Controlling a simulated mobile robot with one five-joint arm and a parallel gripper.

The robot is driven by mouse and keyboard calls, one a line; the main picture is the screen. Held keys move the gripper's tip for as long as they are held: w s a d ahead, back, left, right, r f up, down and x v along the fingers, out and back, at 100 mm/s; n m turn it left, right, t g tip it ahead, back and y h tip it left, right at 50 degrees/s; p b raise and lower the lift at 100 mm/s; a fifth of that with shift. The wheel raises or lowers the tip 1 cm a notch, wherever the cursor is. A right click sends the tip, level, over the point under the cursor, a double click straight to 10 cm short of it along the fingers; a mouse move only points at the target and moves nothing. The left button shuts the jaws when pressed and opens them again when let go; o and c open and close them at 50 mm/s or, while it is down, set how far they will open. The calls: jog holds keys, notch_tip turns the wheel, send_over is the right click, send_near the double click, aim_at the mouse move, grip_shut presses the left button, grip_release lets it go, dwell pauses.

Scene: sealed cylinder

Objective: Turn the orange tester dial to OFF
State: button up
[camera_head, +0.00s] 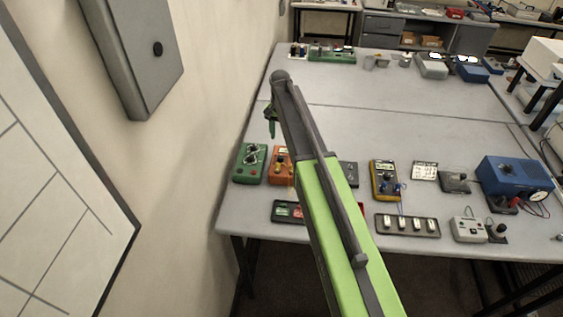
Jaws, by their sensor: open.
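The orange tester (277,174) lies on the grey table near its left end, partly covered on its right by my green arm. Its dial is too small and partly hidden, so its setting cannot be read. My gripper (271,125) hangs at the far end of the arm, above and beyond the tester in the picture, apart from it. It is open, and I see nothing in it.
A green tester (250,163) stands close on the left of the orange one. A yellow multimeter (384,180), a switch strip (407,225) and a blue box (512,178) lie to the right. The wall is close on the left. The table's middle (400,115) is clear.

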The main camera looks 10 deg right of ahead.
aim_at(281, 157)
notch_tip(281, 157, down, 12)
jog(key=b, duration=0.9)
jog(key=shift+r+b, duration=0.25)
jog(key=shift+b, duration=0.15)
jog(key=shift+r, duration=0.1)
grip_shut()
jog(key=shift+d, duration=0.1)
